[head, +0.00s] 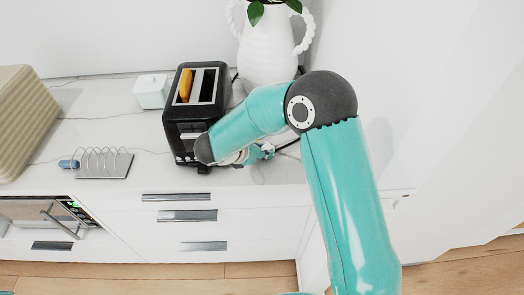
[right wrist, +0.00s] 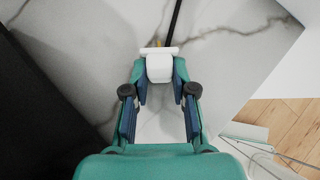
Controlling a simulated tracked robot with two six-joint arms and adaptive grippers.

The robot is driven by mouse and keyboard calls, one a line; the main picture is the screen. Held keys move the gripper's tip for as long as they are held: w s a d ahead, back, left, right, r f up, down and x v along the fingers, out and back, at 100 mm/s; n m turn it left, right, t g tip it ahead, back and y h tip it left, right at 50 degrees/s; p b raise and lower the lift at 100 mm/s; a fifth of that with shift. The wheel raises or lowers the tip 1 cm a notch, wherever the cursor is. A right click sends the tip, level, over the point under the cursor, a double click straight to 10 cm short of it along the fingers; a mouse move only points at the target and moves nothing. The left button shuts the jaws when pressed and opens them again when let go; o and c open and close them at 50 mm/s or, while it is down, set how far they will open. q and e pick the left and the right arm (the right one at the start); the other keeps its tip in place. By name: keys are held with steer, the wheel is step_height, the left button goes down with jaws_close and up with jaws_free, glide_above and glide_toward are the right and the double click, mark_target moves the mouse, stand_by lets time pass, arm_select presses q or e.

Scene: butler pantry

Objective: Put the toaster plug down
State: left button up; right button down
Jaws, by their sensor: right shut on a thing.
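The black toaster (head: 181,124) stands on the marble counter, with a slice of toast in one slot. My right gripper (head: 262,152) is beside the toaster's right side, near the counter's front edge. In the right wrist view my right gripper (right wrist: 159,76) is shut on the white toaster plug (right wrist: 159,66), which sits between its fingertips. The black cord (right wrist: 174,24) runs from the plug away over the marble. It also shows behind the gripper in the head view (head: 288,143). I cannot tell whether the plug touches the counter. My left gripper is out of view.
A white vase (head: 267,50) with leaves stands behind my right arm. A white lidded box (head: 151,91) and a wire toast rack (head: 104,164) are left of the toaster. A beige ribbed bread bin (head: 30,118) is at far left. Bare marble (right wrist: 235,60) surrounds the plug.

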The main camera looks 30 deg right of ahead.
steer(key=c, duration=0.7)
jaws_free()
steer(key=shift+r+p, duration=0.85)
steer(key=shift+p, duration=0.25)
steer(key=b+v, duration=0.2)
steer(key=v, duration=0.9)
steer(key=shift+s+a+b, duration=0.1)
steer(key=shift+a+b, duration=0.2)
steer(key=shift+a, duration=0.05)
